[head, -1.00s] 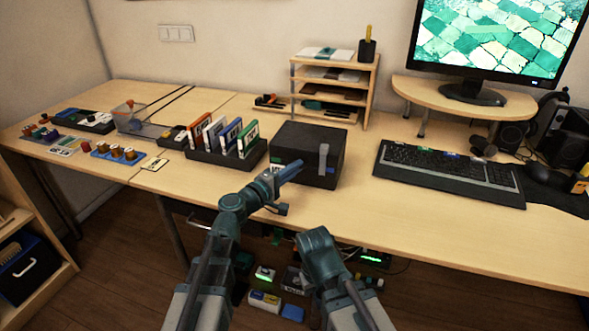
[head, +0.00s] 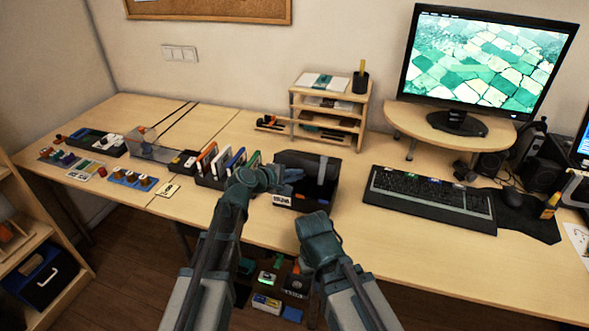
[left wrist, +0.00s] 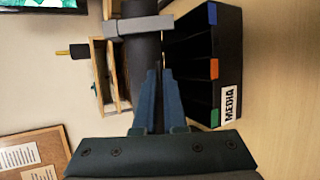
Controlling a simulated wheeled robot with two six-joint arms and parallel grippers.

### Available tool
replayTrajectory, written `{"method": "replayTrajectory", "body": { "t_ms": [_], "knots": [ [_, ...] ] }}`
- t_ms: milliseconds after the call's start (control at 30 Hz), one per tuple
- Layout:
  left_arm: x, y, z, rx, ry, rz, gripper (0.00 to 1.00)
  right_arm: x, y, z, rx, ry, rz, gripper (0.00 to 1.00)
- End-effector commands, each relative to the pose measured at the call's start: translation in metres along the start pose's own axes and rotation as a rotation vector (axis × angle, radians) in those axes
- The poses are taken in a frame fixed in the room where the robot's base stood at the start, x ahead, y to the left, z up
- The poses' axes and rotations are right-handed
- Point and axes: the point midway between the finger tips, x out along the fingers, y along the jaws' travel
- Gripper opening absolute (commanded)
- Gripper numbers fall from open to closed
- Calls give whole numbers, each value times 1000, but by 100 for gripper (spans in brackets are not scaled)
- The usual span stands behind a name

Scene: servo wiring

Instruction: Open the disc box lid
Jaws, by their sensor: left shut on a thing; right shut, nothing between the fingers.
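The dark disc box (head: 313,203) stands on the desk. Its lid (head: 312,163), with a grey strip, is raised and tilted back, and the front edge is clear of the base. The left wrist view shows the open base (left wrist: 196,62) with dark slots, coloured tabs and a MEDIA label, and beside it the lid's grey strip (left wrist: 138,27). My left gripper (head: 290,176) is at the lid's left front; its blue fingers (left wrist: 160,75) are closed together at the lid's edge. My right gripper (head: 318,232) is shut and empty, in front of the desk edge; its fingertips are hard to see.
A rack of coloured cases (head: 225,162) stands just left of the box. A wooden shelf organiser (head: 330,112) is behind it, and a keyboard (head: 430,198) is to the right. The desk between box and keyboard is clear.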

Motion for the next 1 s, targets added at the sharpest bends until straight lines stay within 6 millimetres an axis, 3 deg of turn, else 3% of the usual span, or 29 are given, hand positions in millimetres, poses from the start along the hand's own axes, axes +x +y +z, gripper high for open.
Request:
{"method": "replayTrajectory", "body": {
  "t_ms": [33, 500, 800, 1000],
  "knots": [
    [-2, 20, 1, -11, -2, -29, 0, -24, 2, 1, 0, 0, 0, 0],
    [14, 82, -6, -137, -1, -333, 0, -122, 12, 7, 1, 0, 0, 0],
    [40, 126, -18, -236, 0, -572, 0, -177, 17, 10, 1, 0, 0, 0],
    [63, 147, -27, -305, 0, -736, 0, -197, 19, 12, 0, 0, 0, 0]
  ]
}}
